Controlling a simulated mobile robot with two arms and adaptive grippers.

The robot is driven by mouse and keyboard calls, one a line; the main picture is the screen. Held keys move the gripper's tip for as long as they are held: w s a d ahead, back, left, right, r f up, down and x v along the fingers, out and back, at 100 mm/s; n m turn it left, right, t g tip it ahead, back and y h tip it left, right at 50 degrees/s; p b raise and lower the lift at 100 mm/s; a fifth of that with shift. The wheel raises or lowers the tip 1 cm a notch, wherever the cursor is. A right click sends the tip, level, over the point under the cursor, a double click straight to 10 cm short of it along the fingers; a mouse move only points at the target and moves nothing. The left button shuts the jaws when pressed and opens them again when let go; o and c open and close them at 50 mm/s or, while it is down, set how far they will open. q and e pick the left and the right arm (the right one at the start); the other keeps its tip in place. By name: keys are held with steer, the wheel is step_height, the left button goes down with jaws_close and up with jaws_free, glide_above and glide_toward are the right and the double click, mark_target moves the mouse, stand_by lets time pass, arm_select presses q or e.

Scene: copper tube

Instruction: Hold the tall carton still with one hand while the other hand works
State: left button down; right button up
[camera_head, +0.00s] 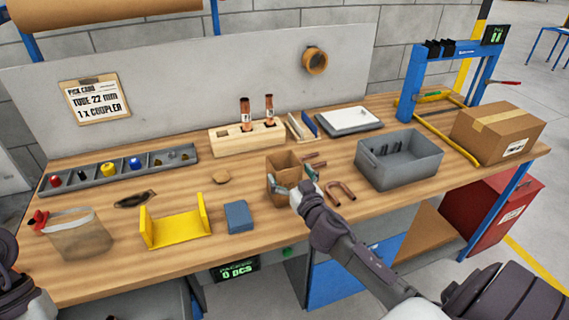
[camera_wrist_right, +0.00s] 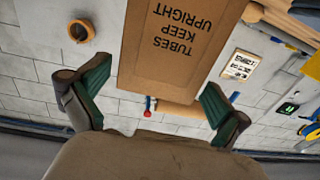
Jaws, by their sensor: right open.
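The tall brown carton (camera_head: 277,174) stands upright and open-topped near the middle of the bench. In the right wrist view the carton (camera_wrist_right: 183,45) shows the printed words "TUBES KEEP UPRIGHT", upside down. My right gripper (camera_head: 295,180) is at the carton's near side with its fingers spread; in the right wrist view the open gripper (camera_wrist_right: 155,80) has one finger toward each side of the carton. I see no clear grip on it. Two copper tubes (camera_head: 245,112) stand in a wooden block (camera_head: 222,143) behind. My left gripper is not visible; only dark arm parts show at the left edge.
A bent copper tube (camera_head: 341,192) lies right of the carton. A grey bin (camera_head: 400,172) and a cardboard box (camera_head: 497,130) stand further right. A blue block (camera_head: 238,217), a yellow bracket (camera_head: 175,229) and a bag (camera_head: 80,235) lie left. Bare wood lies between the bracket and the block.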

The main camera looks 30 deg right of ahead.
mark_target(279, 158)
steer(key=shift+w+d, duration=0.2)
steer(key=shift+w, duration=0.8)
steer(key=shift+w+d, duration=0.15)
steer(key=shift+w, duration=0.85)
steer(key=shift+c, duration=0.2)
steer(key=c, duration=1)
steer(key=o, duration=1)
steer(key=shift+o, duration=0.2)
steer(key=shift+s, duration=0.1)
steer(key=s+a, duration=0.2)
steer(key=s, duration=0.9)
steer(key=shift+s, duration=0.35)
